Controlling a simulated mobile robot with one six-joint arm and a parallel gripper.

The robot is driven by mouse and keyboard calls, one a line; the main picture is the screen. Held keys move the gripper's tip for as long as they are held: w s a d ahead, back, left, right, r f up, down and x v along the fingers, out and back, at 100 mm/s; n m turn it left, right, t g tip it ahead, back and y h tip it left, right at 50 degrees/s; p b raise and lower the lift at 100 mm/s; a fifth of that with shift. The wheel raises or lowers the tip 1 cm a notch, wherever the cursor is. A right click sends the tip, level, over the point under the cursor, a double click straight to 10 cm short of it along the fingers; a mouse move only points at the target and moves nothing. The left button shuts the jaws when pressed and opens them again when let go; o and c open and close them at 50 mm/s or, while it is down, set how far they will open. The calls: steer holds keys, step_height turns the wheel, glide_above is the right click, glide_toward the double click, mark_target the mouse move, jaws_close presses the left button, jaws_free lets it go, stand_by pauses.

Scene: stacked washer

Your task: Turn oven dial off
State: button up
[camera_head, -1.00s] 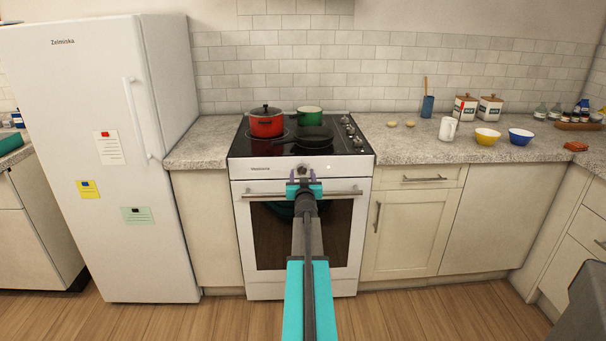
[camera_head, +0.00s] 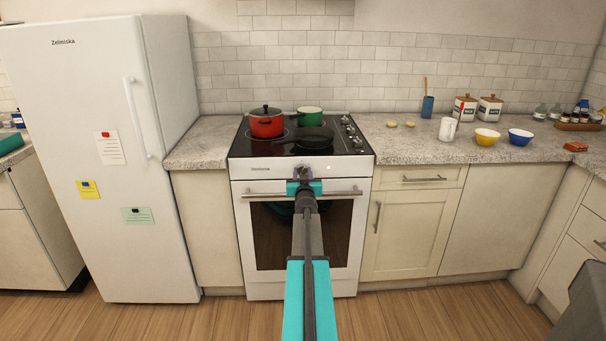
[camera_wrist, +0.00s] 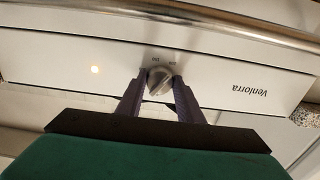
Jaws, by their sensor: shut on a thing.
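The white oven (camera_head: 262,231) stands below a black cooktop, with a white front panel above its door handle. The oven dial (camera_wrist: 159,80) is a round silver knob on that panel, with small marks beside it. My gripper (camera_wrist: 160,84) has its two purple fingers on either side of the dial, shut on it. In the head view, my gripper (camera_head: 303,174) reaches the middle of the panel and hides most of the dial. A small lit light (camera_wrist: 95,69) shows on the panel, to one side of the dial.
The oven handle bar (camera_head: 345,193) runs just below the panel, close to my gripper. A red pot (camera_head: 266,124), a green pot (camera_head: 309,117) and a dark pan (camera_head: 312,138) sit on the cooktop. Several knobs line the cooktop's right side.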

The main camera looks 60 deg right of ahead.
steer(key=shift+s+a+f, duration=0.1)
steer(key=shift+a, duration=0.1)
stand_by(0.4)
